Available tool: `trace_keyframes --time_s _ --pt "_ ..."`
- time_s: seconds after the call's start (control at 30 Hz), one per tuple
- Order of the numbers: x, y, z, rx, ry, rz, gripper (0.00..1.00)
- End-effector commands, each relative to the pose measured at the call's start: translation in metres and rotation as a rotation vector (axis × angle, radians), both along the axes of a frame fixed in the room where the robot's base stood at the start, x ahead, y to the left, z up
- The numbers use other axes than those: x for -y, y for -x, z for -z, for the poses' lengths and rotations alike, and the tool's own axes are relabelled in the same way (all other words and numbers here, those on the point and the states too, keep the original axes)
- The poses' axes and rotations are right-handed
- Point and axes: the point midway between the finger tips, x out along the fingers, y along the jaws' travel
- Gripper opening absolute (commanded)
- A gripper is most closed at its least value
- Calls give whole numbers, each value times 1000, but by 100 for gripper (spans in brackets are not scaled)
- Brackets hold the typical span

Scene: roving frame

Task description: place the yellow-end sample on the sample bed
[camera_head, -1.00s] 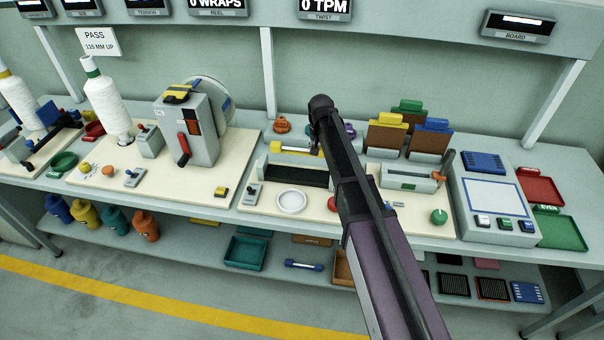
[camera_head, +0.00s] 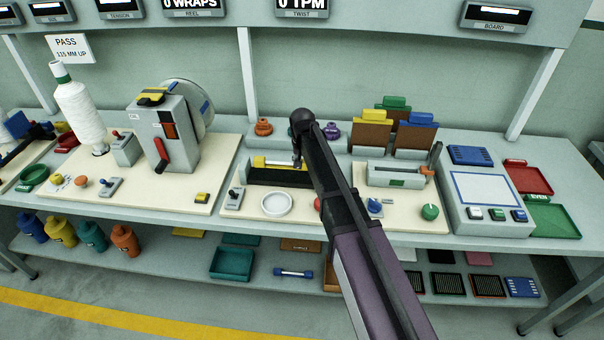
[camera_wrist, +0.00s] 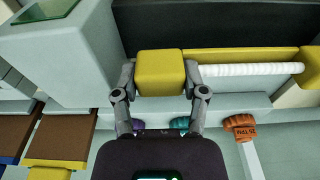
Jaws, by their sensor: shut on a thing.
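The yellow-end sample (camera_head: 260,161) is a white ribbed rod with yellow ends. It lies along the back of the black trough at the middle of the bench. In the wrist view my gripper (camera_wrist: 160,75) is shut on one yellow end block (camera_wrist: 160,73), with a finger on each side. The white rod (camera_wrist: 250,70) runs to the right towards the other yellow end (camera_wrist: 313,62). In the head view my gripper (camera_head: 298,160) is at the sample's right end, and my arm hides part of it. I cannot tell which fixture is the sample bed.
A grey fixture (camera_head: 405,171) with a green window stands to the right of the trough. Colored knobs (camera_head: 263,127) sit behind it. A white dish (camera_head: 276,204) is in front. A blue-ended sample (camera_head: 293,273) lies on the lower shelf. The board unit (camera_head: 484,190) is further right.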

Motion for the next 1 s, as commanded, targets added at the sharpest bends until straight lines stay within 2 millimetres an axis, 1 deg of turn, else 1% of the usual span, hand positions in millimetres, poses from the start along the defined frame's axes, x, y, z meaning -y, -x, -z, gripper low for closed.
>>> trace_keyframes --time_s 0.33,0.73,0.87,1.0 --pt "1 0 2 0 0 1 0" --pt "1 0 32 0 0 1 0" --pt "1 0 37 0 0 2 0" --pt "1 0 38 0 0 2 0"
